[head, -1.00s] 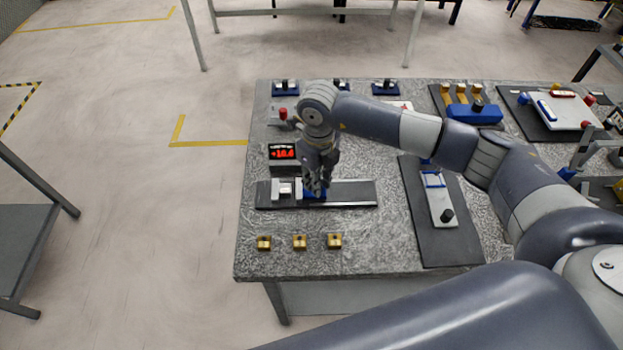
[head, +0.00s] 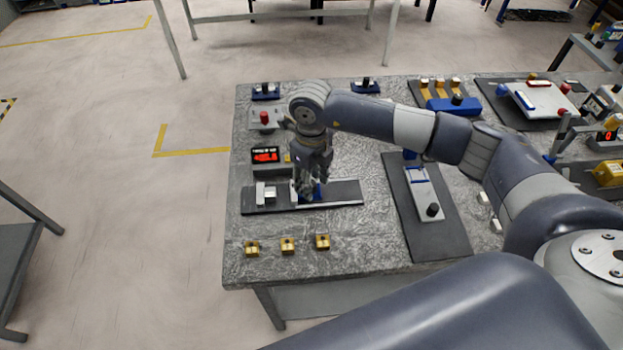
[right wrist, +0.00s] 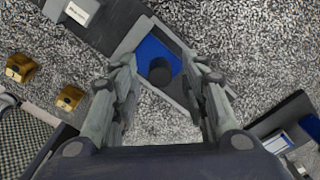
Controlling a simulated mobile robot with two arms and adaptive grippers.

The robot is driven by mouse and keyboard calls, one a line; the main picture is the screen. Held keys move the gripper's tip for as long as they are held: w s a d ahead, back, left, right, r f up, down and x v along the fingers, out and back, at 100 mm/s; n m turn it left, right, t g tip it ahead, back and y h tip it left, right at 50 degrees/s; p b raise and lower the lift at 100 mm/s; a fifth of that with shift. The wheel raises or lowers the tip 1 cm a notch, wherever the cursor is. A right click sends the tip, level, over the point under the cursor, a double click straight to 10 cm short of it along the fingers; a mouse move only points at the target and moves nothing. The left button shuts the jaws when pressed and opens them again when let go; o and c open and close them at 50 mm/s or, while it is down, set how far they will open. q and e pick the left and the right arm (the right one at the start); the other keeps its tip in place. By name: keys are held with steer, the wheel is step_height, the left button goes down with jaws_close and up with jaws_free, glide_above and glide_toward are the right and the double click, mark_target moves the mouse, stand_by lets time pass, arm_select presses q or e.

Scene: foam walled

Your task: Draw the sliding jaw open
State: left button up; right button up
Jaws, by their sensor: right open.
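The sliding jaw is a blue block (right wrist: 152,50) with a pale frame and a black round knob (right wrist: 160,71), on a dark rail (head: 342,191). In the head view its blue side (head: 317,191) shows beside my fingers. The fixed jaw (head: 265,194), grey and white, stands at the rail's left end; it also shows in the right wrist view (right wrist: 80,11). A stretch of dark rail separates the jaws. My right gripper (head: 307,191) is open and points down over the sliding jaw. In the right wrist view its fingers (right wrist: 160,75) stand either side of the knob; contact is unclear.
Several brass blocks (head: 287,245) lie in front of the rail. A small display with red marks (head: 265,155) stands behind it. A grey slide with a black knob (head: 427,196) lies on a dark mat at right. Bare table lies between the rail and the brass blocks.

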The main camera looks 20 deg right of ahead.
mark_target(312, 183)
step_height(312, 183, up, 12)
steer(key=shift+f, duration=0.15)
stand_by(0.7)
